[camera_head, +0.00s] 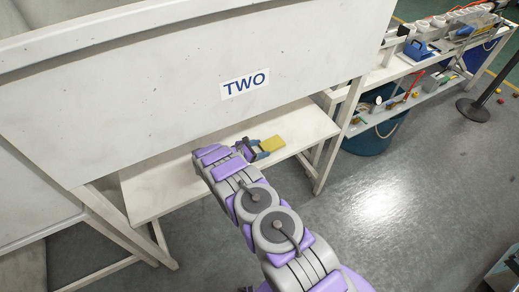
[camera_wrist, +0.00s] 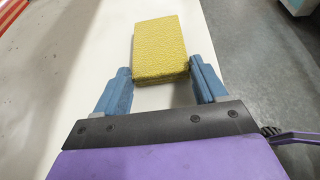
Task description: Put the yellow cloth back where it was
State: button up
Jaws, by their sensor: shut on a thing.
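The yellow cloth (camera_head: 272,144) is a flat, thick, sponge-like rectangle over the white bench shelf (camera_head: 150,192). In the wrist view the cloth (camera_wrist: 160,42) extends forward from between the blue fingers. My gripper (camera_head: 259,150) is shut on the near end of the cloth; in the wrist view, my gripper (camera_wrist: 160,70) has one finger on each side of it. Whether the cloth touches the shelf or hangs just above it, I cannot tell.
The shelf is bare left of my arm. On the right are a blue-green bin (camera_head: 368,135), a cluttered rack (camera_head: 425,60) and a black post base (camera_head: 473,110). Grey floor lies in front.

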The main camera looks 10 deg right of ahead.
jog(key=shift+a, duration=0.15)
jog(key=o, duration=0.6)
jog(key=shift+d, duration=0.2)
jog(key=o, duration=0.4)
jog(key=shift+d, duration=0.4)
jog(key=shift+o, duration=0.2)
jog(key=shift+a, duration=0.3)
jog(key=shift+a+f+b, duration=0.15)
jog(key=shift+f+b, duration=0.15)
jog(key=shift+b, duration=0.2)
jog(key=p+v, duration=0.4)
jog(key=v, duration=1.3)
jog(key=shift+w+a, duration=0.1)
jog(key=shift+a, duration=0.05)
